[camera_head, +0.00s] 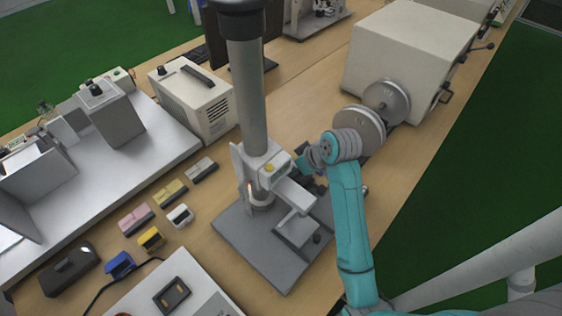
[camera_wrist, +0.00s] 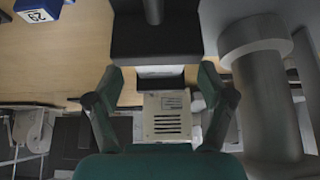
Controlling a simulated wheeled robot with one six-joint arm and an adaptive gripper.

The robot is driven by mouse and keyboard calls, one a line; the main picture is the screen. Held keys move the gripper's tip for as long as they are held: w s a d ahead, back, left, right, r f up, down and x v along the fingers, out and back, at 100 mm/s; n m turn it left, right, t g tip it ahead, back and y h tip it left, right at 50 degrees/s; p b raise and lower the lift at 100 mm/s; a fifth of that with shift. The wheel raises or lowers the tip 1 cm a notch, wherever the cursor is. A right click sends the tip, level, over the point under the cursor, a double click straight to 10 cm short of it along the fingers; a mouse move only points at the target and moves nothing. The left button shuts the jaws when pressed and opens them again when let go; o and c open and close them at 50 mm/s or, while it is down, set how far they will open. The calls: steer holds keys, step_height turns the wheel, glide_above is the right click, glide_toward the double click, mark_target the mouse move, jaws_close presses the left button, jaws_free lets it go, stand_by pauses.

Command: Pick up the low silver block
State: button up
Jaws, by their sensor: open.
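A low silver-grey block (camera_head: 202,168) with a dark base lies on the wooden table, at the upper right end of a row with a gold block (camera_head: 170,193) and a pink block (camera_head: 136,218). My gripper (camera_head: 308,160) is on the other side of the test stand's column from it, well apart, and partly hidden by my arm. In the wrist view my gripper (camera_wrist: 162,82) is open, with nothing held between its fingers. I cannot make out the silver block in the wrist view.
A test stand (camera_head: 262,250) with a tall column stands between my arm and the blocks. White (camera_head: 180,214), yellow (camera_head: 150,237) and blue (camera_head: 120,262) small blocks lie near the row. A beige instrument (camera_head: 193,100) stands behind. A large beige machine (camera_head: 405,50) is at upper right.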

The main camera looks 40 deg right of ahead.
steer(key=shift+w+f, duration=0.2)
steer(key=shift+f, duration=0.15)
steer(key=c, duration=1.3)
steer(key=shift+r, duration=0.1)
step_height(320, 180, up, 10)
